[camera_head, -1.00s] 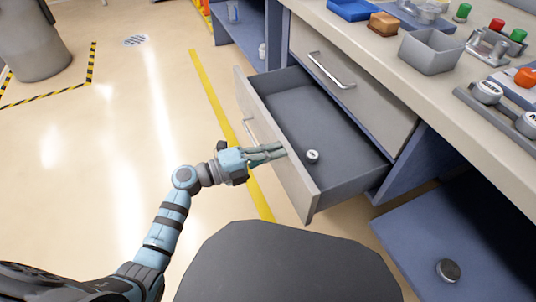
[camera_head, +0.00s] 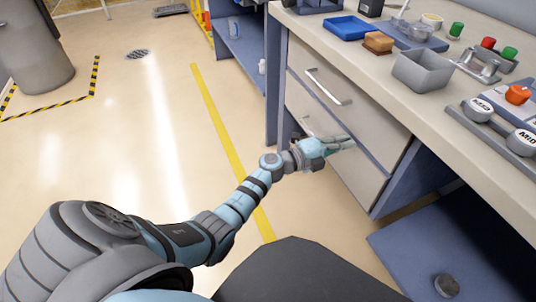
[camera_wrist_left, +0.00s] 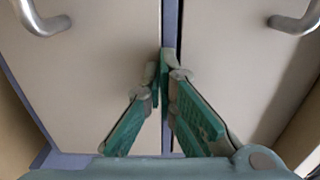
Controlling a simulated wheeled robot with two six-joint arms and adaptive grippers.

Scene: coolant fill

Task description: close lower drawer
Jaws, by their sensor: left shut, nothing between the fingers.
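The lower drawer (camera_head: 361,176) is pushed in, its pale front about level with the upper drawer (camera_head: 377,120); no interior shows. Its handle (camera_head: 308,126) is partly seen beside my arm. My left gripper (camera_head: 350,142) is shut and empty, its fingertips at the drawer fronts. In the left wrist view, the fingertips (camera_wrist_left: 164,76) meet near the blue seam between two pale fronts, each with a metal handle; I cannot tell whether they touch. My right gripper is not in view.
The worktop (camera_head: 455,150) above holds a grey bin (camera_head: 422,71), a blue tray (camera_head: 349,28) and several fittings. A blue lower shelf (camera_head: 430,245) with a dark round cap (camera_head: 446,286) is at lower right.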

